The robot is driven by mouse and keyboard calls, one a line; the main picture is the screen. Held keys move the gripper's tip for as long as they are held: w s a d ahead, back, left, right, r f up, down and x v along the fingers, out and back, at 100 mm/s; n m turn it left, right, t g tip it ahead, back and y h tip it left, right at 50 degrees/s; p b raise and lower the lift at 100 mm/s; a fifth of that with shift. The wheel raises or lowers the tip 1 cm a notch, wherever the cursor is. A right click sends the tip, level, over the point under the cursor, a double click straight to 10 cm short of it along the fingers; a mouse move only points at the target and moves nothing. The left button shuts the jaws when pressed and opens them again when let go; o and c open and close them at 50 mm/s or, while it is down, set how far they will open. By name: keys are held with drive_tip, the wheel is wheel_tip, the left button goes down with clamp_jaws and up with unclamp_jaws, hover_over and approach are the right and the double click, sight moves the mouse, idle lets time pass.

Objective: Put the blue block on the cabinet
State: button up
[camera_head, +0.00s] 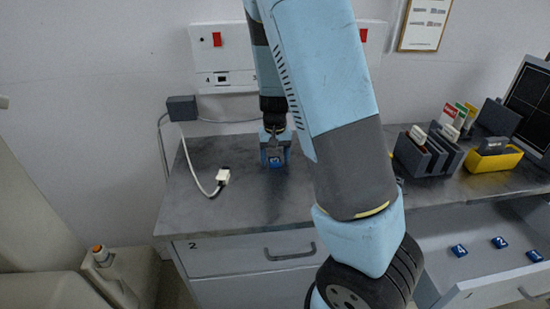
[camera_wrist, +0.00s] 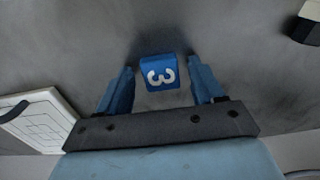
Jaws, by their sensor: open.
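A blue block (camera_head: 275,162) is at the grey top of the cabinet (camera_head: 225,215), toward its back. In the wrist view the blue block (camera_wrist: 160,73) shows a white 3. My gripper (camera_head: 275,153) points down at it. In the wrist view the open fingers of my gripper (camera_wrist: 160,80) stand on either side of the block, with a gap at each side. The block appears to rest on the cabinet top; its underside is hidden. Three more blue blocks, one of them here (camera_head: 459,250), lie in an open drawer (camera_head: 440,232) at the right.
A white plug on a cable (camera_head: 222,176) lies left of my gripper. A dark rack (camera_head: 428,155), a yellow bin (camera_head: 493,159) and a monitor (camera_head: 530,100) stand at the right. A wall panel (camera_head: 220,60) is behind. The cabinet top's front left is clear.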

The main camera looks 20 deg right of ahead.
sight(275, 161)
wheel_tip(275, 161, up, 11)
drive_tip(key=s+r+n+t, duration=0.1)
drive_tip(key=s+r+t, duration=0.1)
drive_tip(key=s+r, duration=0.6)
drive_tip(key=s+r+n+t, duration=0.1)
drive_tip(key=s+r+t, duration=0.2)
drive_tip(key=s+r, duration=0.6)
drive_tip(key=s, duration=0.7)
drive_tip(key=shift+r+t, duration=0.15)
drive_tip(key=shift+t, duration=0.15)
drive_tip(key=shift+s, duration=0.1)
